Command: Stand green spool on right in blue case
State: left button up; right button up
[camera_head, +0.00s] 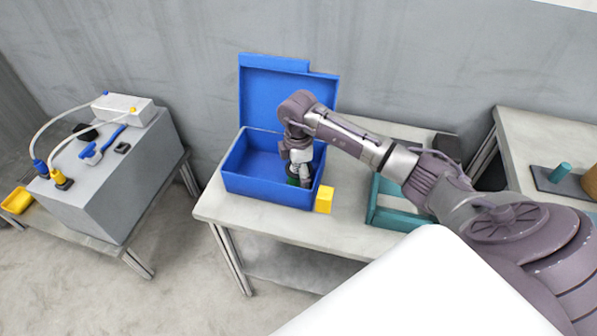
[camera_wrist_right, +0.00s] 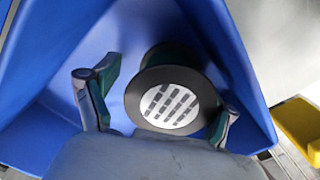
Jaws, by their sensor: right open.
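The blue case (camera_head: 262,185) stands on the middle table with its lid raised at the back. The green spool (camera_head: 293,181) is inside the case at its right side, mostly hidden by my right gripper (camera_head: 300,176). In the right wrist view the spool (camera_wrist_right: 172,105) shows its dark round flange and striped white label face-on, with dark green behind. My right gripper (camera_wrist_right: 166,90) is open, its fingers on either side of the spool. The left finger is apart from the flange; the right finger is close to its edge, and I cannot tell if they touch. My left gripper is not in view.
A yellow block (camera_head: 324,200) stands just outside the case's front right corner. A teal tray (camera_head: 393,221) lies further right, partly behind my arm. A grey box with cables (camera_head: 105,180) is on the left table. Another table (camera_head: 540,130) is at the right.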

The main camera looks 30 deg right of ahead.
notch_tip(320, 180, up, 12)
jog(key=shift+r, duration=0.15)
dwell(0.4)
dwell(0.5)
